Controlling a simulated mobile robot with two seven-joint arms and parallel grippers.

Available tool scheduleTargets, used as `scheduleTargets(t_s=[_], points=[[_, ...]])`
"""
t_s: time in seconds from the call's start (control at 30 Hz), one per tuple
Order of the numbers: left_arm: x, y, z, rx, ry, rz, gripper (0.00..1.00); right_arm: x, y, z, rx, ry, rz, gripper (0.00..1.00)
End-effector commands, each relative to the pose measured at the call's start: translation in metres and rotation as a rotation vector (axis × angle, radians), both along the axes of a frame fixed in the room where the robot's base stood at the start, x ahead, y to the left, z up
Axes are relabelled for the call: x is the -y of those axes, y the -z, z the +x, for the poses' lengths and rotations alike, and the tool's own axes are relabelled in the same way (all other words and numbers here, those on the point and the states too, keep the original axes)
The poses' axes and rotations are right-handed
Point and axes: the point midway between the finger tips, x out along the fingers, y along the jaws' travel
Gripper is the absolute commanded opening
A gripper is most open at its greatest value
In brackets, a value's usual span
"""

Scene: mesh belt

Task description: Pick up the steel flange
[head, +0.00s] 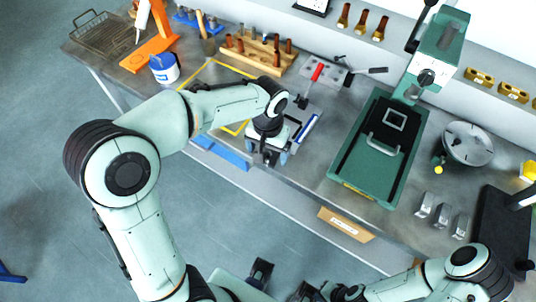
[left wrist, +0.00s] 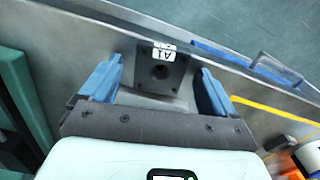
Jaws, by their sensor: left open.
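A dark square plate with a round hole in its middle and a white "A1" label, which looks like the steel flange (left wrist: 160,68), lies on the metal bench near its front edge. My left gripper (left wrist: 157,88) is open, with one blue finger on each side of the plate and visible gaps to both. In the head view my left gripper (head: 270,155) points down at the bench front, and the plate is mostly hidden beneath it. My right gripper (head: 325,291) is partly seen at the bottom edge, away from the bench; its jaw state is unclear.
A green machine (head: 405,140) stands right of my left gripper. A red-handled clamp (head: 317,73) and a wooden tool rack (head: 258,52) are behind it. A round plate (head: 468,143) and several metal blocks lie at right.

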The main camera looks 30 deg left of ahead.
Motion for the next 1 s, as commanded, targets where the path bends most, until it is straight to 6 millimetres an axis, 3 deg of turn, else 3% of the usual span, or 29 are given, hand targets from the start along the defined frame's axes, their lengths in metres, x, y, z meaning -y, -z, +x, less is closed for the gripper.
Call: scheduleTargets(t_s=[0.23,0.27,0.47,0.77,1.0], points=[[0.0,0.002,0.0,0.001,0.0,0.0,0.89,0.0,0.0,0.0,0.0,0.0,0.0,0.0],[0.0,0.002,0.0,0.001,0.0,0.0,0.83,0.0,0.0,0.0,0.0,0.0,0.0,0.0],[0.0,0.002,0.0,0.001,0.001,0.0,0.18,0.0,0.0,0.0,0.0,0.0,0.0,0.0],[0.0,0.0,0.001,0.003,0.001,-0.001,0.16,0.0,0.0,0.0,0.0,0.0,0.0,0.0],[0.0,-0.024,0.001,0.007,0.001,-0.001,0.16,0.0,-0.004,0.002,0.002,0.0,0.0,0.0]])
